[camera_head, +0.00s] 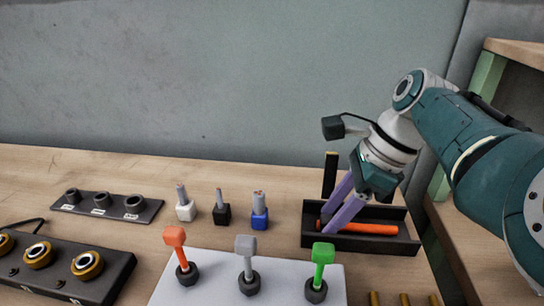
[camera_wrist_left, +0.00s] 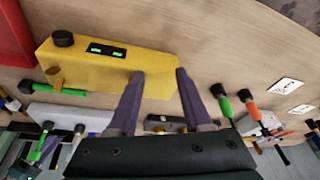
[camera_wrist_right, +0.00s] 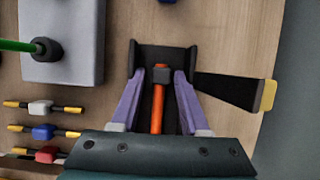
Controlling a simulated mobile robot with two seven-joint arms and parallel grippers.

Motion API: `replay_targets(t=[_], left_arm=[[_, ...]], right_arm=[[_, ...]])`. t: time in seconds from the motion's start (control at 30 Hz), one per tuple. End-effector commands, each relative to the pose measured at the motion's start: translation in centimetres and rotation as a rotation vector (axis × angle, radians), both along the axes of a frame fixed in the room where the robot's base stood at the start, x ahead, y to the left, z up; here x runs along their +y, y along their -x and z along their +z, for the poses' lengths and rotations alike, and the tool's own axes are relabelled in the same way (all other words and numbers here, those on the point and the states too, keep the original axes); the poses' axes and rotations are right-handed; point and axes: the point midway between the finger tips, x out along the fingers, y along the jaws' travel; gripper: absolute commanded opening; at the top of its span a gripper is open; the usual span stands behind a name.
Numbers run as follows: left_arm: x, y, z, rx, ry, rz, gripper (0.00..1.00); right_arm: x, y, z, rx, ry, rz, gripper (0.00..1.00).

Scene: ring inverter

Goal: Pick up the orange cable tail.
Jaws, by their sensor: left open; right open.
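An orange rod (camera_head: 370,228), the only orange cable-like piece I see lying loose, rests in a black tray (camera_head: 415,246) at the right. In the right wrist view the orange rod (camera_wrist_right: 157,110) has a dark block (camera_wrist_right: 161,75) at its far end. My right gripper (camera_head: 328,224) is open, low over the tray's left part. In the right wrist view its fingertips (camera_wrist_right: 160,73) are apart, one on each side of the dark block; contact cannot be told. My left gripper (camera_wrist_left: 160,74) is open and empty in the left wrist view, with a yellow case (camera_wrist_left: 100,68) beyond it.
A black upright piece (camera_head: 330,175) rises at the tray's back left. A white plate (camera_head: 205,283) carries orange-, grey- and green-headed pieces left of the tray. Small white, black and blue pieces (camera_head: 259,213) stand behind it. A wooden shelf (camera_head: 515,52) stands at the right.

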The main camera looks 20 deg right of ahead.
Motion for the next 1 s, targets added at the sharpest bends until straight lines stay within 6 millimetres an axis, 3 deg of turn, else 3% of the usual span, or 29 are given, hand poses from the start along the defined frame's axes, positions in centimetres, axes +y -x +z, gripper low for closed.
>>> replay_targets(t=[0.07, 0.47, 1.0], left_arm=[[0.01, 0.01, -0.07, 0.001, 0.000, 0.000, 0.50], [0.00, -0.01, -0.09, 0.000, 0.000, 0.001, 0.50], [0.02, -0.03, 0.03, 0.000, -0.001, 0.001, 0.50]], right_arm=[[0.00, -0.01, 0.02, 0.000, 0.000, 0.000, 0.44], [-0.01, 0.01, 0.01, 0.000, 0.000, 0.000, 0.00], [-0.03, 0.00, 0.32, 0.000, 0.000, 0.000, 0.00]])
